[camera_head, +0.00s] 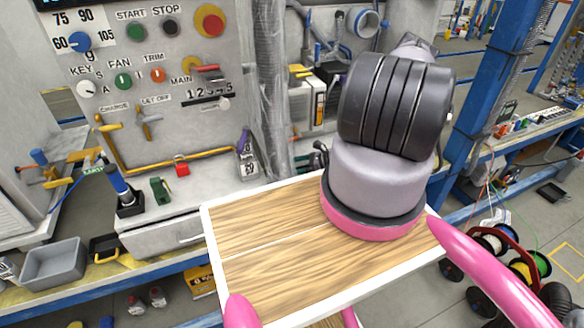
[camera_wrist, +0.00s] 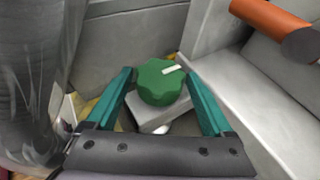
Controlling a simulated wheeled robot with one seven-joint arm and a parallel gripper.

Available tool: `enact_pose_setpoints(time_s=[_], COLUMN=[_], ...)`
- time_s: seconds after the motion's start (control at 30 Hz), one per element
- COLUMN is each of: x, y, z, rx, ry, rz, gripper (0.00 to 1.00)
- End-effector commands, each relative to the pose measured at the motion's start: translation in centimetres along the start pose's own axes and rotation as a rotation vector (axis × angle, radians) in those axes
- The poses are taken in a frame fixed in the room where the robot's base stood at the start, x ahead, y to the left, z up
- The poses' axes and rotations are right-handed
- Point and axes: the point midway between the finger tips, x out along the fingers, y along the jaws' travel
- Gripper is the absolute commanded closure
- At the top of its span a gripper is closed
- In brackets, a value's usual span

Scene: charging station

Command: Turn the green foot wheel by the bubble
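The green foot wheel (camera_wrist: 160,84) shows in the wrist view as a lobed knob with a white mark, above a pale grey block (camera_wrist: 158,115). My gripper (camera_wrist: 159,74) is open, with one teal finger on each side of the wheel. The fingertips lie close to its edges; I cannot tell whether they touch it. In the head view my arm covers the area at right, and neither my gripper nor this wheel can be made out there. I cannot make out a bubble in either view.
An orange cylinder with a dark end (camera_wrist: 272,22) is at upper right in the wrist view, near a pale ledge (camera_wrist: 240,100). A plastic-wrapped post (camera_wrist: 35,75) stands close at left. The control panel (camera_head: 150,60) and bench drawer (camera_head: 165,238) are left in the head view.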

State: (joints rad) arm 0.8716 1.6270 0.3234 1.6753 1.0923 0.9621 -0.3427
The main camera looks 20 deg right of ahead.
Motion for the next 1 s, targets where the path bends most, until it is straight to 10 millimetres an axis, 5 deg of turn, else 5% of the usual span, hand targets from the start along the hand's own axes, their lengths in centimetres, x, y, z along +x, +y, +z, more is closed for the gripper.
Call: enact_pose_setpoints(time_s=[0.03,0.13,0.17,0.57,1.0], x=[-0.02,-0.02,-0.03,-0.04,0.19], y=[0.0,0.0,0.0,0.25,0.91], z=[0.0,0.01,0.01,0.03,0.07], rx=[0.0,0.0,0.0,0.041,0.179], ry=[0.0,0.0,0.0,-0.002,0.0], rz=[0.0,0.0,0.0,-0.087,-0.415], gripper=[0.38,0.77,0.81,0.81,0.81])
